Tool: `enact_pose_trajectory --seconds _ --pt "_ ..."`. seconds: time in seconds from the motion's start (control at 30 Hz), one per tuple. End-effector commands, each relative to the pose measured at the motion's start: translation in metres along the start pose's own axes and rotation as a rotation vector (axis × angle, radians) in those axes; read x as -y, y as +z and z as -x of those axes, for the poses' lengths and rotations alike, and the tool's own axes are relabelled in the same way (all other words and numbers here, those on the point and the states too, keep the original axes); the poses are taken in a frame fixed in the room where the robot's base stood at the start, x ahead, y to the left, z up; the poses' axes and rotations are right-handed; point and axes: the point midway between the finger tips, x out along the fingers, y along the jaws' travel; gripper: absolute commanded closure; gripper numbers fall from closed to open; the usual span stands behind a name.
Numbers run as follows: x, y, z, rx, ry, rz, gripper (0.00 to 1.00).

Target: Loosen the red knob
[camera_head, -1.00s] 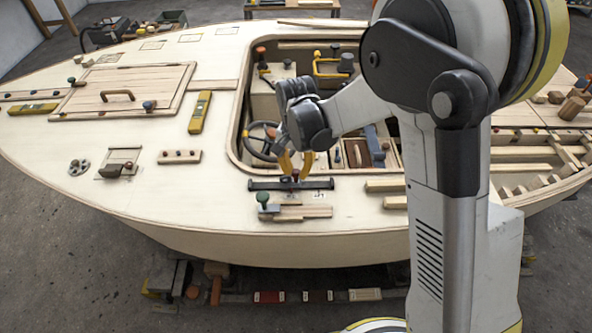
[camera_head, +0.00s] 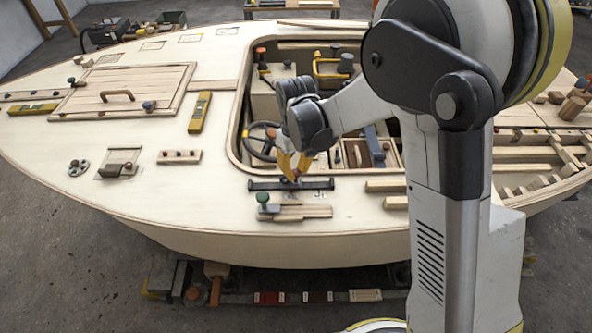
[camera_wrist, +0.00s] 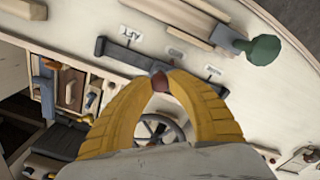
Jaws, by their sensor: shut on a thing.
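The red knob (camera_wrist: 160,82) is dark red and small in the wrist view, between the two yellow fingertips. It stands at the middle of a dark bar (camera_wrist: 119,52) fixed to the pale plywood deck. In the head view my gripper (camera_head: 291,175) reaches down over the cockpit edge to the same dark bar (camera_head: 318,184), and its fingers hide most of the knob there. In the wrist view my gripper (camera_wrist: 161,78) is shut on the knob from both sides. Small white marks, partly unreadable, lie on the deck beside the bar.
A green knob (camera_wrist: 263,49) on a wooden slide stands close to the bar on its outer side. The cockpit opening with a steering wheel (camera_head: 263,141) lies just behind my gripper.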

Motion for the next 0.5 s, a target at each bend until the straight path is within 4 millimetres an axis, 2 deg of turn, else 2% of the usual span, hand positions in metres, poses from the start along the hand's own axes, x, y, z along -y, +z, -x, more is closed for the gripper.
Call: enact_pose_trajectory --seconds 0.5 --pt "0.0003 0.0007 -0.0007 0.001 -0.001 0.49 1.0"
